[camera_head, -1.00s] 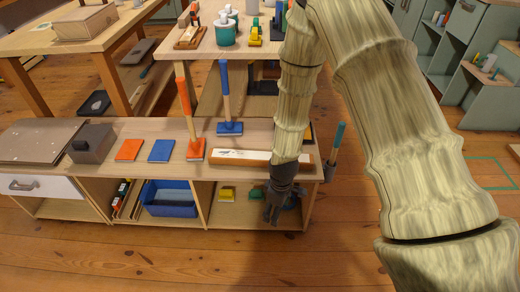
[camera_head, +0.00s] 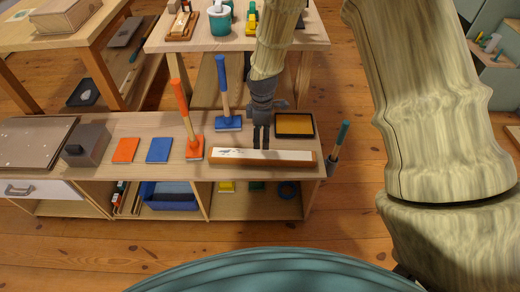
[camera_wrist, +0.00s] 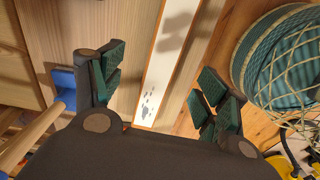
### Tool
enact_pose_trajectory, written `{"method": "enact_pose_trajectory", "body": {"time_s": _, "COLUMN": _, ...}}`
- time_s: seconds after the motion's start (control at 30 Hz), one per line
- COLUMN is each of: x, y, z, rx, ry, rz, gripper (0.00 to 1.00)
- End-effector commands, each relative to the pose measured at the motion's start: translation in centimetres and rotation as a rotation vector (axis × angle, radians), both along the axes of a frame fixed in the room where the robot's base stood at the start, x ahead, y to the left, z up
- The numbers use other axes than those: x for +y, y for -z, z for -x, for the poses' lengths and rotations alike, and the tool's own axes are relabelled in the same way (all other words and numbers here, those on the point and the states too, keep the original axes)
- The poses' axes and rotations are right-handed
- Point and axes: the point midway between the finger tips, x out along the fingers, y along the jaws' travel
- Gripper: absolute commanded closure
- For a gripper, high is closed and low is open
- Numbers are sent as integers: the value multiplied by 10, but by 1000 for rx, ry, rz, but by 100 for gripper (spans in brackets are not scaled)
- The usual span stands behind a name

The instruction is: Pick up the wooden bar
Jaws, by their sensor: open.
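The wooden bar (camera_head: 240,155), with a white face marked by dark smudges and brown wooden edges and ends, lies lengthwise along the front right of the low bench top. My gripper (camera_head: 261,140) points down over the bench at the bar, near its middle. In the wrist view the bar (camera_wrist: 160,85) runs between the two spread, green-padded fingers of my gripper (camera_wrist: 162,82). The fingers are apart and hold nothing. The exact height of the fingertips over the bar is hard to tell.
An orange-handled tool (camera_head: 184,120) and a blue-handled tool (camera_head: 223,95) stand upright left of my gripper. A black-rimmed tray (camera_head: 294,125) lies behind the bar. A teal-handled tool (camera_head: 338,145) hangs at the bench's right end. Floor in front is clear.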

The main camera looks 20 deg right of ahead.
Motion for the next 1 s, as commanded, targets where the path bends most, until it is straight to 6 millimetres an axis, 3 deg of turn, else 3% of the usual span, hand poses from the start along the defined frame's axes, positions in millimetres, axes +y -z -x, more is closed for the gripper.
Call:
{"method": "enact_pose_trajectory", "body": {"time_s": 0.33, "x": 2, "y": 44, "z": 1, "rx": 3, "ry": -4, "rz": 0, "gripper": 26}}
{"method": "enact_pose_trajectory", "body": {"time_s": 0.63, "x": 1, "y": 63, "z": 3, "rx": 2, "ry": -2, "rz": 0, "gripper": 26}}
{"method": "enact_pose_trajectory", "body": {"time_s": 1.0, "x": 1, "y": 105, "z": 10, "rx": 2, "ry": 0, "rz": 0, "gripper": 26}}
